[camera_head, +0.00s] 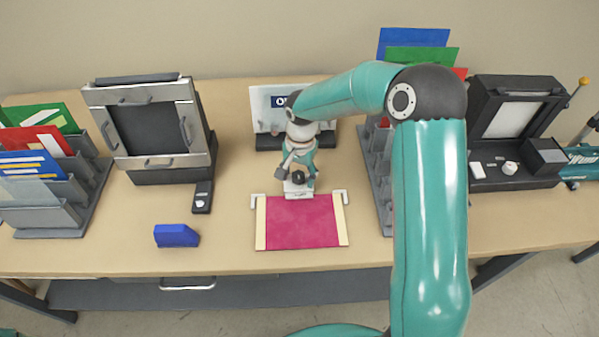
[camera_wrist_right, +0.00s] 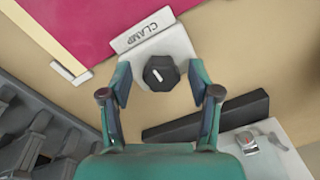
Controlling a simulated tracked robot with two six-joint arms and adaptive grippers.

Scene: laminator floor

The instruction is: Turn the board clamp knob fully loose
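The black clamp knob (camera_wrist_right: 161,73) has a white pointer mark and sits on a light base block beside a plate labelled CLAMP (camera_wrist_right: 143,30). In the right wrist view my right gripper (camera_wrist_right: 160,80) is open, one finger on each side of the knob, with visible gaps to it. In the head view the right gripper (camera_head: 298,180) points down at the clamp base at the back edge of the magenta board (camera_head: 300,222). The knob is small and dark there. My left gripper is not in view.
A blue block (camera_head: 176,235) and a small black device (camera_head: 203,197) lie left of the board. A framed machine (camera_head: 150,125) and file racks stand farther left. A white sign (camera_head: 268,105) stands behind the clamp. Another file rack (camera_head: 377,165) is to the right. Bare table surrounds the board.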

